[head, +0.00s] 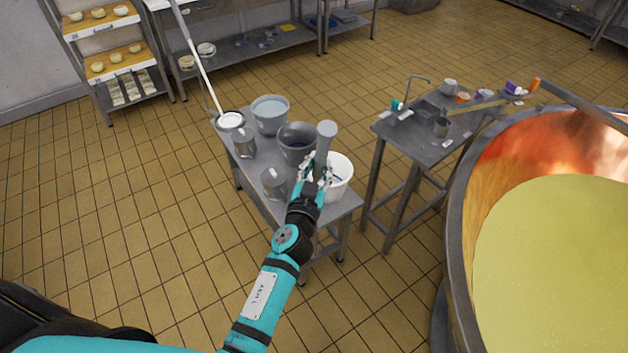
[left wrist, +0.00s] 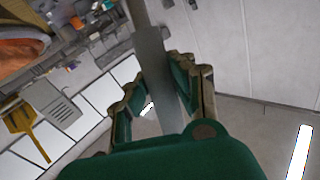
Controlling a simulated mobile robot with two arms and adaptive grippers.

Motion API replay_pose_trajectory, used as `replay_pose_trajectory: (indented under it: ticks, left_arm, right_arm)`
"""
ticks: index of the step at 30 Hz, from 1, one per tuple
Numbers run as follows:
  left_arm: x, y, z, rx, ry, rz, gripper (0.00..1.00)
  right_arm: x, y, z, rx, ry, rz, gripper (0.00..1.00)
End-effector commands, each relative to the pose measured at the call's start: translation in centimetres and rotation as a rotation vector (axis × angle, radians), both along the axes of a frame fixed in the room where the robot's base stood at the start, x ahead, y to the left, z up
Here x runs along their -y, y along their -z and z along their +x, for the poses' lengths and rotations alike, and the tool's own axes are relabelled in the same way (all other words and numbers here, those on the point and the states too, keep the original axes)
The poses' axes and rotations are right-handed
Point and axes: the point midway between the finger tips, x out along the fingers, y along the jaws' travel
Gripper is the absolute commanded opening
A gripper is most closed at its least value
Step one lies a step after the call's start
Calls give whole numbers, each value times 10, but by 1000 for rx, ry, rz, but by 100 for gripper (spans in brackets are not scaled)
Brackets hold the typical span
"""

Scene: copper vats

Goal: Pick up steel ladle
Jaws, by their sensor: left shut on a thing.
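My left gripper (head: 316,172) is above the front right part of the low steel table (head: 344,208). It is shut on a grey metal piece, which I take for the steel ladle (head: 326,141). This piece stands up from the fingers, with a rounded top end. In the left wrist view the ladle (left wrist: 152,48) is a grey bar running up between the two fingers (left wrist: 160,80). Its lower part is hidden by the gripper. My right gripper is not in view.
A white bucket (head: 344,184) is right beside the gripper. A dark grey bucket (head: 297,142), a light grey bucket (head: 270,112) and steel cans (head: 272,184) share the table. A side table (head: 425,142) and a large copper vat (head: 455,230) stand to the right.

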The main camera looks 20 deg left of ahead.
Motion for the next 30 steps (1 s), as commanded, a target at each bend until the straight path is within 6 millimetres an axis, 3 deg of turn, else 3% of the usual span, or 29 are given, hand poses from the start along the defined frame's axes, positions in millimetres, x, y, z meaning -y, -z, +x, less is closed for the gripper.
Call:
replay_pose_trajectory:
  ticks: [5, 9, 15, 20, 27, 30]
  left_arm:
    - [0, -10, 0, 2, 0, -2, 0]
    - [0, -37, 0, 3, 2, 0, 0]
    - [0, -76, 0, 6, 2, 1, 0]
    - [0, -98, 0, 4, 1, -1, 0]
    - [0, -131, 0, 1, 1, -2, 0]
    - [0, -137, 0, 4, 2, -1, 0]
  right_arm:
    - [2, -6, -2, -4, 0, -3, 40]
    - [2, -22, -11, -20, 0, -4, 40]
    - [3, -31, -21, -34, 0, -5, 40]
    - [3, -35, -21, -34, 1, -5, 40]
    - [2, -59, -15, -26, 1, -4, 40]
    - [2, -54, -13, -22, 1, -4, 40]
